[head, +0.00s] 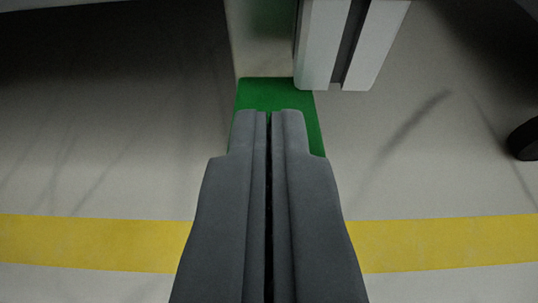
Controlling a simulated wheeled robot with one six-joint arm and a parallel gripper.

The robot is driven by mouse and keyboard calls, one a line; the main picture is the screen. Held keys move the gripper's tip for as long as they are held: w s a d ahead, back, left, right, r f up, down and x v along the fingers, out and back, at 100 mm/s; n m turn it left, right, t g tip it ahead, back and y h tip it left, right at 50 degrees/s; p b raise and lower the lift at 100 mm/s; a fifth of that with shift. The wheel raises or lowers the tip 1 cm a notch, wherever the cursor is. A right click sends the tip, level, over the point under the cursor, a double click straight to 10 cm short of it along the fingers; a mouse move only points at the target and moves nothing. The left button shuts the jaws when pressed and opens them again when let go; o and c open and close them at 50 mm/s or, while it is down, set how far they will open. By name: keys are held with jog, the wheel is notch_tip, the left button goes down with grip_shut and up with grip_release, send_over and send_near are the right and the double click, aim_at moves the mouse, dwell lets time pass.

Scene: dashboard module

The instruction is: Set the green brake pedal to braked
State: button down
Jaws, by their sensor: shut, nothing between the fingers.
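The green brake pedal (272,93) is in the upper middle of the head view. Its far edge and right side show past my fingers. My gripper (268,116) is shut and empty, with its two grey fingers side by side. The fingertips overlap the pedal in the picture and cover much of it. I cannot tell whether they touch it or hang above it. How far the pedal is pressed does not show.
A light grey grooved post (345,45) stands just beyond the pedal, to the right. A yellow stripe (90,243) crosses the grey floor. A dark rounded object (525,140) is at the right edge. The floor left of the pedal is clear.

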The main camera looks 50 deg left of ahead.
jog(key=shift+s+d+f+t+y, duration=0.15)
jog(key=shift+f+t+y, duration=0.1)
jog(key=shift+f, duration=0.3)
jog(key=shift+s+d+f+t+y, duration=0.15)
jog(key=shift+f+y, duration=0.1)
jog(key=shift+f, duration=0.25)
jog(key=shift+w+r, duration=0.15)
